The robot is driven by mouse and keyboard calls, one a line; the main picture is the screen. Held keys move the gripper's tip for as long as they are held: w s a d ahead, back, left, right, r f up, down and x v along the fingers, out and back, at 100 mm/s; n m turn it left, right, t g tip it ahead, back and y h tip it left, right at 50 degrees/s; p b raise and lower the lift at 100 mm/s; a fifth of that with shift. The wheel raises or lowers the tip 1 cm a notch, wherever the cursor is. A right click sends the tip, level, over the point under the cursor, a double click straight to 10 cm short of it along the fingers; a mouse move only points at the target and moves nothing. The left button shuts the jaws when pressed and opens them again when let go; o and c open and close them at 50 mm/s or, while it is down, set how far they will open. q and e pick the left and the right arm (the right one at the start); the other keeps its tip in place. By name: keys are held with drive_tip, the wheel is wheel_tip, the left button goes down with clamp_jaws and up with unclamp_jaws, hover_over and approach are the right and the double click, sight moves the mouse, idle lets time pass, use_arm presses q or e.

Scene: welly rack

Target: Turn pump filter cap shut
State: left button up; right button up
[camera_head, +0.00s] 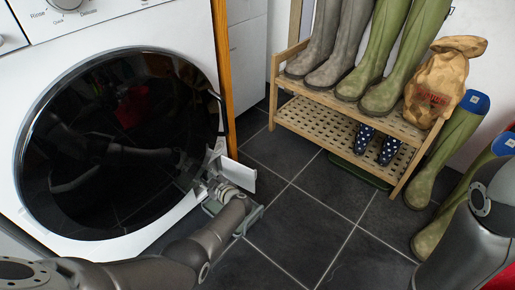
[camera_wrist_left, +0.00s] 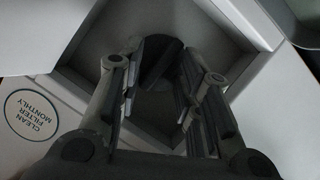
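The washing machine (camera_head: 190,75) stands at the left, with a small white flap (camera_head: 240,178) hanging open at its lower right corner. My left gripper (camera_head: 213,180) reaches into that corner. In the left wrist view the dark filter cap (camera_wrist_left: 160,58) sits inside a square grey recess (camera_wrist_left: 100,40). My left gripper (camera_wrist_left: 158,85) has its two fingers apart, one on each side of the cap's dark grip. I cannot tell whether either finger touches it. The cap is hidden in the head view. My right gripper is out of view.
A shallow grey-green tray (camera_head: 247,217) lies on the floor below the flap. A wooden rack (camera_head: 340,122) with boots and a brown bag (camera_head: 437,85) stands at the back right. More green boots (camera_head: 440,160) stand beside it. The tiled floor between is clear.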

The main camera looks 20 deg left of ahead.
use_arm(q)
drive_tip(key=shift+s+a+f+n+t+b, duration=0.15)
drive_tip(key=shift+f+n+t+b, duration=0.3)
drive_tip(key=shift+n+b, duration=0.3)
drive_tip(key=n+t+b, duration=0.1)
drive_tip(key=n+b, duration=0.2)
drive_tip(key=b, duration=0.4)
drive_tip(key=shift+f+t, duration=0.1)
drive_tip(key=shift+t, duration=0.25)
drive_tip(key=shift+b, duration=0.95)
drive_tip(key=shift+s+n, duration=0.15)
drive_tip(key=shift+n, duration=0.1)
drive_tip(key=r+p+v, duration=0.1)
drive_tip(key=p+v, duration=0.7)
drive_tip(key=v, duration=0.3)
drive_tip(key=d+r+m+t+h+p, duration=0.3)
drive_tip(key=d+r, duration=0.4)
drive_tip(key=r, duration=0.5)
drive_tip(key=w+d+r+m+t+h+p, duration=0.1)
drive_tip(key=d+r+m+t+h+p, duration=0.3)
drive_tip(key=r, duration=0.9)
drive_tip(key=d+t+h+p, duration=0.1)
drive_tip(key=d+t, duration=0.1)
drive_tip(key=t, duration=0.1)
drive_tip(key=shift+w+d+r, duration=0.25)
drive_tip(key=shift+w+d, duration=0.05)
drive_tip(key=shift+d, duration=0.1)
